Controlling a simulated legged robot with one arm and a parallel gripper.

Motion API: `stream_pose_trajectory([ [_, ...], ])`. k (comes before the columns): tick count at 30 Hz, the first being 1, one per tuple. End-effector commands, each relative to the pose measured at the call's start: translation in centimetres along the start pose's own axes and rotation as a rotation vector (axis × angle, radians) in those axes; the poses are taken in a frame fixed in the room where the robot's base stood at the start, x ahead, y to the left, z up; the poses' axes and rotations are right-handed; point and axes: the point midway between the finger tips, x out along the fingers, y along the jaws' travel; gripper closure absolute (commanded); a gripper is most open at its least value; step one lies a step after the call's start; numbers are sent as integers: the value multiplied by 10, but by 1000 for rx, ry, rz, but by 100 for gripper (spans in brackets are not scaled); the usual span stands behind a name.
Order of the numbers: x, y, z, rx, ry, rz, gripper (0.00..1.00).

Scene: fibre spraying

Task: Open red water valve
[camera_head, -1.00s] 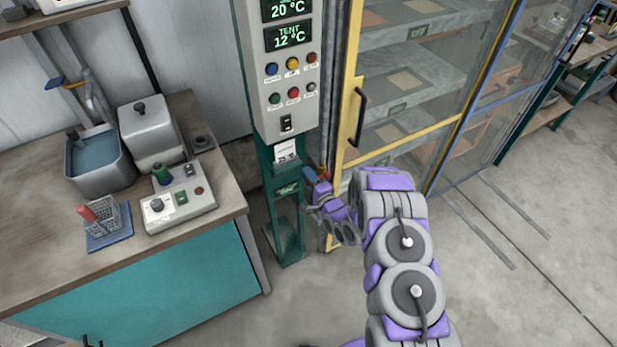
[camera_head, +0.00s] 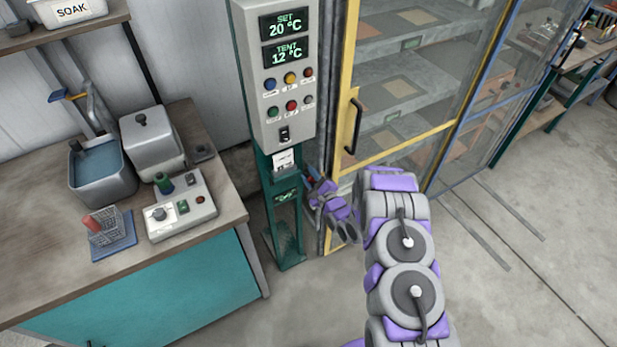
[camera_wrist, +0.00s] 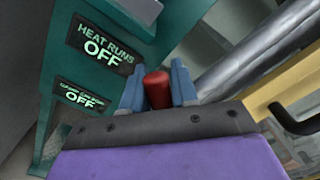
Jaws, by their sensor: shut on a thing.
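The red water valve handle (camera_wrist: 157,89) shows in the wrist view as a red rounded piece between the two blue fingers of my gripper (camera_wrist: 158,86). The fingers are shut on it from both sides. In the head view my gripper (camera_head: 312,184) is beside the teal post (camera_head: 286,222) under the control box, and the valve is mostly hidden there.
The control box (camera_head: 275,120) shows SET 20 °C and TENT 12 °C. A yellow-framed glass cabinet with a black handle (camera_head: 354,126) stands close on the right. A bench (camera_head: 60,240) with a water basin (camera_head: 100,170) and a button panel (camera_head: 180,210) is at left.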

Motion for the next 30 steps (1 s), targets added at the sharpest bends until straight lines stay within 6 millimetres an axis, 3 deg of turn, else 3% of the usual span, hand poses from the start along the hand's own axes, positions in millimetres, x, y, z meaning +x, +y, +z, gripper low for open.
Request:
stream_pose_trajectory([
  [20,-2,1,-4,73,9,9,100],
  [21,-2,1,-4,73,10,9,69],
  [27,-2,-2,-2,69,5,5,51],
  [30,-2,-2,-1,68,4,3,51],
])
